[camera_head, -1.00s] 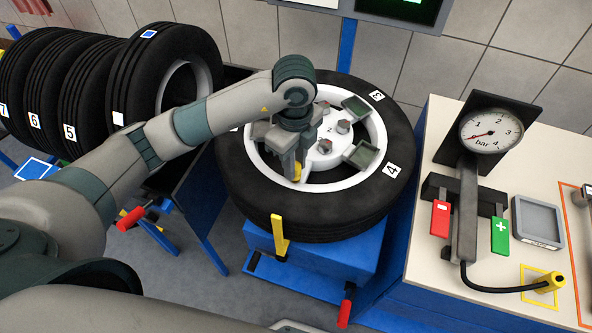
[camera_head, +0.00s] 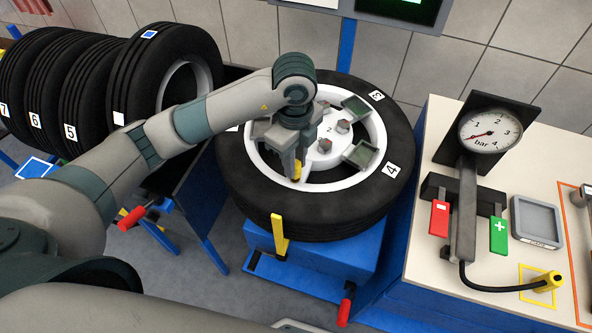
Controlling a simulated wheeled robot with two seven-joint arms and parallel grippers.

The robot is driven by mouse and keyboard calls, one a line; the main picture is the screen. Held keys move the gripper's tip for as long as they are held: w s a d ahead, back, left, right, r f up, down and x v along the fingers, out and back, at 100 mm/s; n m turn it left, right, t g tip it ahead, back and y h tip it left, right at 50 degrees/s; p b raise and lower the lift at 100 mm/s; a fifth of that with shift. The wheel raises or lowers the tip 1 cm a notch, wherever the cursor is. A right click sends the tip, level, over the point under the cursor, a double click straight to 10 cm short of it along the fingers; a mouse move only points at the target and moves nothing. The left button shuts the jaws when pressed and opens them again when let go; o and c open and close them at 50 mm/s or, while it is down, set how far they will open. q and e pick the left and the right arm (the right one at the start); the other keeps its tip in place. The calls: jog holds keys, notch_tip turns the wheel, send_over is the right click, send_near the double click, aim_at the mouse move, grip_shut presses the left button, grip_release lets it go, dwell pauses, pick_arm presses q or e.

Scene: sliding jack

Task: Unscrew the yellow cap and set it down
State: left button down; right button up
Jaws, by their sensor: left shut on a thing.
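The yellow cap (camera_head: 296,171) sits low at the near rim of the white wheel, mostly covered by the fingers. My left gripper (camera_head: 295,165) comes down over the wheel from above and is shut on the yellow cap. The valve under the cap is hidden, so I cannot tell whether the cap is still on it. The tire (camera_head: 315,212) lies flat on a blue stand. My right gripper does not show.
A bench (camera_head: 440,130) at the right carries a pressure gauge (camera_head: 490,130), red and green buttons and a hose with a yellow end (camera_head: 549,281). Several tires (camera_head: 97,95) stand at the left.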

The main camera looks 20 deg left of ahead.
pick_arm(q)
jog(key=shift+r+p, duration=0.35)
jog(key=shift+r, duration=0.2)
dwell(0.6)
jog(key=shift+r+p, duration=0.65)
jog(key=shift+r, duration=0.15)
jog(key=shift+d, duration=0.1)
dwell(0.4)
